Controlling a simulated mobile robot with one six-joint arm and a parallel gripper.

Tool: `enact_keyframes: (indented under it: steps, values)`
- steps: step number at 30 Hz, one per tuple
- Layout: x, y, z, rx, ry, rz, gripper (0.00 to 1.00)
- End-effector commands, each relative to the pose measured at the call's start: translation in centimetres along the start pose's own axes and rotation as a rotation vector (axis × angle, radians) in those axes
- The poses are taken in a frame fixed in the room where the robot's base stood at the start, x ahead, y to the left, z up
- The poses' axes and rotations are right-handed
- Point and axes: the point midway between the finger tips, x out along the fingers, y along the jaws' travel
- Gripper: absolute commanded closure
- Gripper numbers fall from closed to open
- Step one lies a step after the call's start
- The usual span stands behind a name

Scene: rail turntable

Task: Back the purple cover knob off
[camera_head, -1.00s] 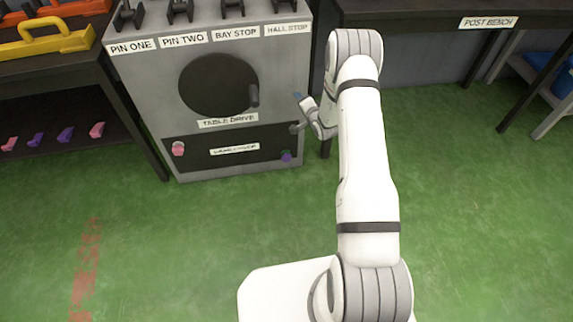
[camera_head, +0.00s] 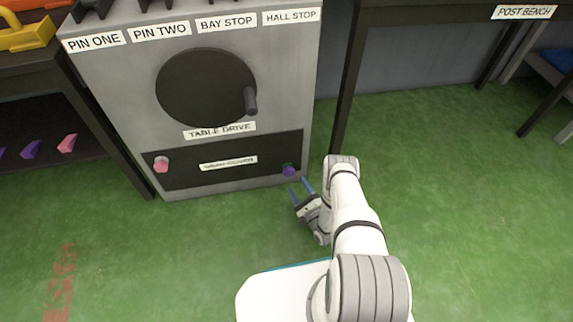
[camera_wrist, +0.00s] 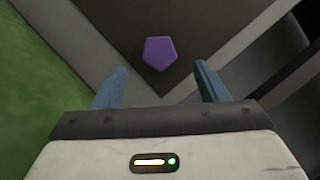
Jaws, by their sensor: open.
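The purple cover knob (camera_head: 289,170) sits at the right end of the dark cover panel (camera_head: 191,180), low on the grey cabinet. In the wrist view the knob (camera_wrist: 160,53) is a five-sided purple shape ahead of my fingers, near the middle. My gripper (camera_head: 301,187) is just in front of and slightly below the knob in the head view. Its two blue fingers are apart with nothing between them. In the wrist view the gripper (camera_wrist: 160,86) is open and the knob lies beyond the fingertips, apart from them.
A pink knob (camera_head: 161,164) is at the panel's left end. Above are the black table drive wheel (camera_head: 206,88) with its handle (camera_head: 251,101) and the labelled stops. A dark bench leg (camera_head: 346,95) stands right of the cabinet. Green floor (camera_head: 190,260) in front is clear.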

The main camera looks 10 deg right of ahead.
Motion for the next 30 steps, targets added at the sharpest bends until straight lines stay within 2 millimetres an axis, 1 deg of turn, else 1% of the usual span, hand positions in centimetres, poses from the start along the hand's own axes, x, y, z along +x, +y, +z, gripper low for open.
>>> enact_keyframes:
  steps: [2,5,12,15,18,22,29,30]
  values:
    - [-0.3,0.3,0.0,0.011,-0.004,-0.006,0.33]
    - [0.4,0.4,0.0,0.013,-0.007,-0.009,0.33]
    - [4.2,0.4,0.0,0.011,-0.008,-0.007,0.33]
    - [5.7,0.4,0.0,0.011,-0.007,-0.008,0.33]
    - [6.7,0.3,0.0,0.011,-0.006,-0.006,0.33]
    - [7.3,0.2,0.0,0.012,-0.004,-0.008,0.33]
    - [7.3,0.2,0.0,0.012,-0.003,-0.008,0.33]
    - [7.3,0.2,0.0,0.011,-0.003,-0.008,0.36]
